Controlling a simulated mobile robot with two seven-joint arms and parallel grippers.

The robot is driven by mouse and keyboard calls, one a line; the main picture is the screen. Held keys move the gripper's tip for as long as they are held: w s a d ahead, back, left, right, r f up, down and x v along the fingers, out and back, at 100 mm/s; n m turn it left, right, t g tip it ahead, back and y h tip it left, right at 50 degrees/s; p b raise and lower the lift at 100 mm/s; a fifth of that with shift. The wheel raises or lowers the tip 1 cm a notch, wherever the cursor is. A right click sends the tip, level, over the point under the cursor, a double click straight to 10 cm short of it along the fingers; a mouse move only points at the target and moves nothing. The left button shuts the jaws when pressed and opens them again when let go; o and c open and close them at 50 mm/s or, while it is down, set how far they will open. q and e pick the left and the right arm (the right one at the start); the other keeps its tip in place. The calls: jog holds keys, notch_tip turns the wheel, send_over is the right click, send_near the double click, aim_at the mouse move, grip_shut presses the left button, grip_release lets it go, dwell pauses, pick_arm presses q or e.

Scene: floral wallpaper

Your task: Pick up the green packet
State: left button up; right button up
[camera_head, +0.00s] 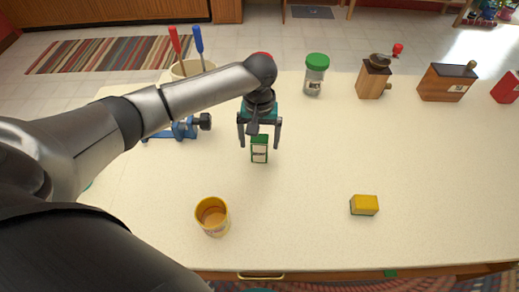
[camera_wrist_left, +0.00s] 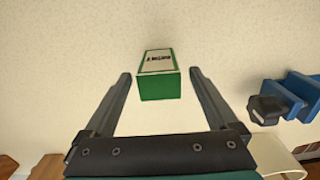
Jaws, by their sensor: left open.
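The green packet (camera_head: 260,150) is a small upright box with a pale label, standing on the table (camera_head: 310,190) near its middle. In the left wrist view the green packet (camera_wrist_left: 158,80) shows its green end between and slightly beyond the fingertips. My left gripper (camera_head: 259,146) is open and points down at the packet from above, with one finger to each side. In the left wrist view the fingers of the left gripper (camera_wrist_left: 160,76) are spread with clear gaps to the packet. The right gripper is not in view.
A yellow cup (camera_head: 212,217) and a yellow block (camera_head: 364,205) stand toward the front edge. A blue clamp (camera_head: 182,130) is left of the packet. A green-lidded jar (camera_head: 316,75), a grinder (camera_head: 374,78) and a wooden box (camera_head: 445,84) stand at the back. Free table lies to the right.

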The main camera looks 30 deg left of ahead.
aim_at(259, 151)
pick_arm(q)
notch_tip(259, 151, down, 5)
jog(key=shift+s+r+b, duration=0.1)
jog(key=shift+r+b, duration=0.1)
jog(key=shift+b, duration=0.55)
jog(key=shift+c, duration=0.2)
jog(key=shift+r, duration=0.1)
jog(key=c, duration=1.4)
